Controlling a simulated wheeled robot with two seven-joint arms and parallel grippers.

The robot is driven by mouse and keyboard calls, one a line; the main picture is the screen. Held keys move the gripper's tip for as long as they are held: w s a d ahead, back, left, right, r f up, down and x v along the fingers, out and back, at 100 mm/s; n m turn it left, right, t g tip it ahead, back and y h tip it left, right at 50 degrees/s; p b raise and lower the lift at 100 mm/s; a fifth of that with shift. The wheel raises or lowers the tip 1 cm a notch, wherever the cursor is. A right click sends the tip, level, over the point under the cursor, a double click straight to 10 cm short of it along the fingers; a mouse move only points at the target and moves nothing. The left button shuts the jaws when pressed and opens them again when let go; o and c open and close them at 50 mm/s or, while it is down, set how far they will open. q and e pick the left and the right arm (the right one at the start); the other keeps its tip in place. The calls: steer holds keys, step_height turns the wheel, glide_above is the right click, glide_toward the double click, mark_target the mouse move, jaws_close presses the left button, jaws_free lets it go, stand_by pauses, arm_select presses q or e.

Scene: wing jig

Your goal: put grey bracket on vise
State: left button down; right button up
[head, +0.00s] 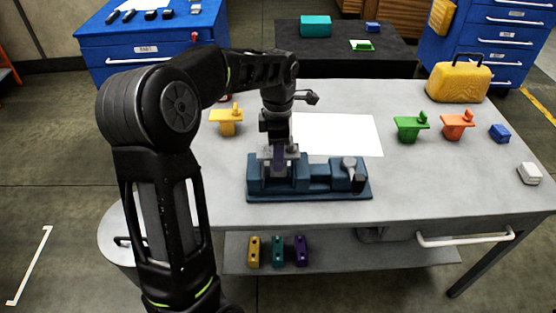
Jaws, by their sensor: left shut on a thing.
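The blue vise (318,184) stands near the front edge of the grey table, with its grey screw end on the right. My left gripper (278,158) points down over the left part of the vise. It is shut on the grey bracket (291,150), whose light grey plate shows around the fingers. The bracket is at the vise jaws; my fingers partly hide it, and I cannot tell whether it touches the vise. My right gripper is out of view.
A white sheet (338,135) lies behind the vise. A yellow bracket (226,123) stands at left; green (408,131) and orange (456,128) ones stand at right. A yellow case (458,83), a blue block (499,133) and a white block (529,173) are farther right.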

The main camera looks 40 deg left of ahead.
arm_select(q)
steer(key=shift+f, duration=1.45)
steer(key=shift+f, duration=0.2)
steer(key=c, duration=0.6)
jaws_free()
steer(key=shift+r, duration=0.1)
step_height(320, 180, up, 12)
steer(key=shift+r, duration=0.1)
